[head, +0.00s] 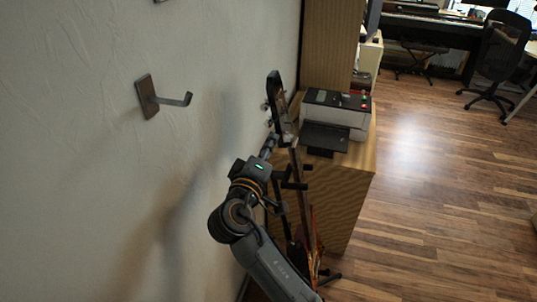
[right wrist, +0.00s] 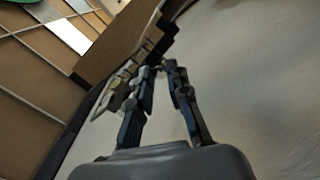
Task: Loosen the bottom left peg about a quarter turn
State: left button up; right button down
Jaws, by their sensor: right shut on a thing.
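A guitar stands upright beside the wall, its dark headstock (head: 275,90) at the centre of the head view and its neck running down to an orange-brown body (head: 312,252). Small tuning pegs (head: 265,106) stick out on the headstock's left side. My right gripper (head: 272,141) reaches the lower left side of the headstock from below. In the right wrist view the two dark fingers (right wrist: 161,70) come together at the tips, shut on the bottom left peg. The peg itself is mostly hidden between the fingertips. My left gripper is not in view.
A printer (head: 335,115) sits on a wooden cabinet (head: 352,190) just behind the guitar. A wall hook (head: 150,97) sticks out from the white wall at left. A guitar stand holds the neck closely. Open wooden floor (head: 430,180) lies to the right, with an office chair (head: 497,55) farther back.

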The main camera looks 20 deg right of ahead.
jog(key=shift+f+m+b, duration=0.15)
jog(key=shift+m+b, duration=0.25)
jog(key=shift+m, duration=0.1)
jog(key=c, duration=1.3)
grip_release()
